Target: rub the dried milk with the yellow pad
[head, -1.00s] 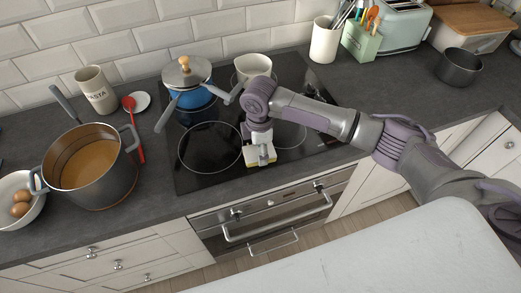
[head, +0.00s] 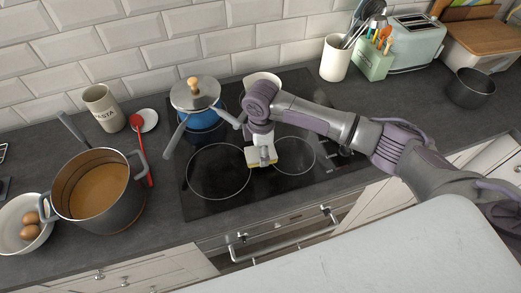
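My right gripper (head: 261,148) comes in from the right and points down over the black glass hob (head: 205,207). It is shut on the yellow pad (head: 251,158), which shows pale sides and a yellow edge. The pad is at the hob surface, between the front-left ring and the ring to its right. Whether it presses on the glass is hard to tell. I cannot make out the dried milk; the gripper and pad may cover it. My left gripper is out of view.
A blue pot (head: 205,128) with a steel lid and long handles stands behind left of the pad. A cream pot (head: 262,80) is behind my gripper. A large soup pot (head: 125,210) stands left of the hob. A pale surface (head: 400,245) fills the near right.

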